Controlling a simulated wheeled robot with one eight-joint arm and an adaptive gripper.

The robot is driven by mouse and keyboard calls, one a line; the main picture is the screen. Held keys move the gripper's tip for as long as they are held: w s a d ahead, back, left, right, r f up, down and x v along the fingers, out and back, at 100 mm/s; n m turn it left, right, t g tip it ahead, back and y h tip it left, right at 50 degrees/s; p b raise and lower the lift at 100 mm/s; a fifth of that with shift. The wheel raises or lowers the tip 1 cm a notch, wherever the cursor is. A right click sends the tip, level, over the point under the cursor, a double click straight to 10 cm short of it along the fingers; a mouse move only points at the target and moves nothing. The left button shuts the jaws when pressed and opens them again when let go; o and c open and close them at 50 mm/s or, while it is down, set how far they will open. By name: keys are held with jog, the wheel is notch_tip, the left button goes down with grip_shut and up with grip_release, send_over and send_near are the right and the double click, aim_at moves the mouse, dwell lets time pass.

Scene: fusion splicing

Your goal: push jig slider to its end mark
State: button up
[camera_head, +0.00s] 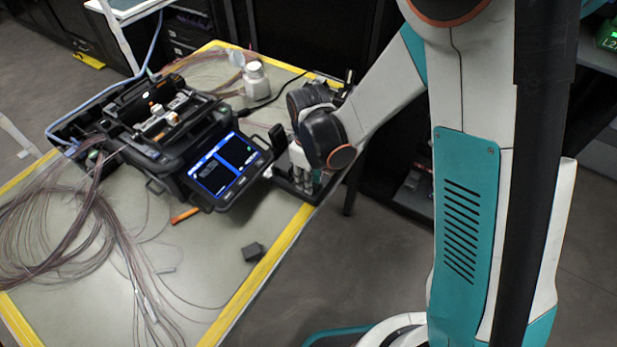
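The jig (288,183) is a dark, low base at the right edge of the table, next to the splicer's screen. My gripper (312,172) points down over the jig, with its wrist hiding most of it. Greenish and pale parts show between the wrist and the jig base. I cannot tell which part is the slider, where its end mark is, or whether my gripper touches it. The fingers are too small and too hidden to tell if they are open or shut.
The splicer (170,130) with its lit screen (222,168) stands left of the jig. A white bottle (257,82) stands behind. Loose fibre coils (50,225) cover the table's left. A dark block (253,251) and an orange tool (185,215) lie in front. The yellow-edged table (215,270) has bare room there.

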grip_shut()
jog(key=shift+w+d, duration=0.65)
jog(key=shift+w, duration=0.15)
jog(key=shift+w+d, duration=0.6)
jog(key=shift+w, duration=0.2)
jog(key=shift+o, duration=2.4)
grip_release()
jog(key=shift+w+d, duration=0.1)
jog(key=shift+r, duration=0.1)
notch_tip(320, 180, up, 12)
